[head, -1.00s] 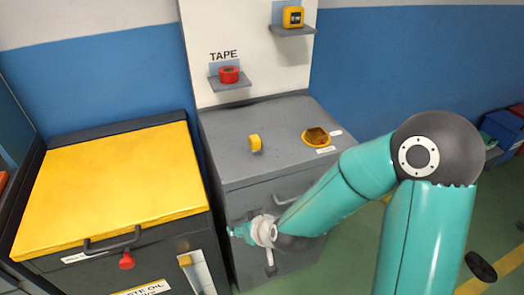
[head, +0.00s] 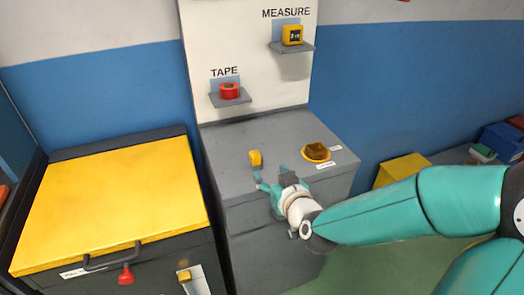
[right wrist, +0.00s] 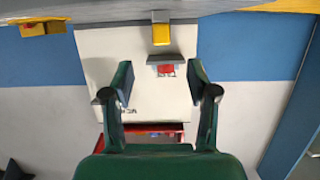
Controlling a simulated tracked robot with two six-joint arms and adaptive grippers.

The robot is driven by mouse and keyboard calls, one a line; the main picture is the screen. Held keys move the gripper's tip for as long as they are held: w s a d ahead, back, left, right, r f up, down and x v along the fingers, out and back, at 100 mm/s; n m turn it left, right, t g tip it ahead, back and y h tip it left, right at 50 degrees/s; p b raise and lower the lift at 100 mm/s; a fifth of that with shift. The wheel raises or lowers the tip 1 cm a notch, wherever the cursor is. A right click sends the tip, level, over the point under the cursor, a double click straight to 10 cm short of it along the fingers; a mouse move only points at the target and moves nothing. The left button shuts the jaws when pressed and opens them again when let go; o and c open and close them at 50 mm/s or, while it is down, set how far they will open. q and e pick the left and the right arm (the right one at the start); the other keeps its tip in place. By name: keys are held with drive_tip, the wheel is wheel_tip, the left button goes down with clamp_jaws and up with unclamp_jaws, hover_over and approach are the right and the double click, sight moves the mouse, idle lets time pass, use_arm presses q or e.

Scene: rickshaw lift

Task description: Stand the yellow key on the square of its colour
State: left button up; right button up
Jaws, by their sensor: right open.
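A small upright yellow piece (head: 255,158), which may be the yellow key, stands on the grey cabinet top (head: 228,183). It also shows in the right wrist view (right wrist: 160,34), upside down and beyond the fingers. A smaller yellow piece (head: 184,275) sits on a white plate on the yellow-lidded bin's front; I cannot tell what it is. No square of yellow is clearly seen. My right gripper (head: 270,178) is open and empty at the cabinet's front edge, just in front of the piece and apart from it. It also shows in the right wrist view (right wrist: 160,76). My left gripper is out of view.
A yellow-rimmed round dish (head: 316,152) is at the cabinet's right. Behind, shelves hold red tape (head: 229,90) and a yellow measure (head: 292,35). A yellow-lidded bin (head: 115,195) with a red knob (head: 126,275) stands left. A yellow box (head: 403,168) stands right.

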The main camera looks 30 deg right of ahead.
sight(258, 162)
drive_tip(key=p+x, duration=0.1)
drive_tip(key=x, duration=0.6)
drive_tip(key=shift+f+p, duration=0.15)
drive_tip(key=shift+p, duration=0.2)
drive_tip(key=shift+f+p+x, duration=0.1)
drive_tip(key=shift+p+x, duration=0.35)
drive_tip(key=shift+x, duration=0.85)
drive_tip(key=shift+f+p+x, duration=0.15)
drive_tip(key=shift+p+x, duration=0.25)
drive_tip(key=shift+x, duration=0.95)
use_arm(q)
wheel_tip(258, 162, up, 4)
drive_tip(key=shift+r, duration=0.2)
use_arm(e)
drive_tip(key=shift+a, duration=0.1)
drive_tip(key=shift+s, duration=0.1)
clamp_jaws()
